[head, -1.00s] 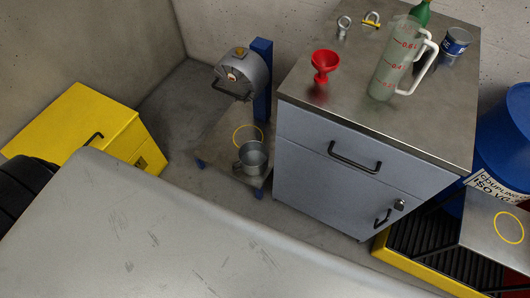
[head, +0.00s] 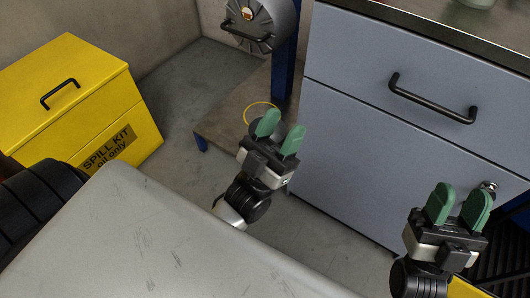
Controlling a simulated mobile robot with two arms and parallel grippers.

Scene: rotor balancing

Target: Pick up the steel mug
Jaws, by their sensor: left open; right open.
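The steel mug (head: 281,129) stands on the low stand's plate, just in front of a yellow ring mark. Most of it is hidden behind my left gripper; only a little grey metal shows around and between the fingers. My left gripper (head: 282,124) is open, its green fingers pointing toward the mug in the picture. I cannot tell how far it is from the mug or whether it touches. My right gripper (head: 461,196) is open and empty in front of the grey cabinet's lower drawer.
The grey cabinet (head: 350,130) stands right of the stand (head: 220,130). A reel-like drum (head: 262,25) with a black handle hangs on the blue post (head: 284,75) above. A yellow spill kit box (head: 70,85) is at left. My grey body panel (head: 150,240) fills the lower left.

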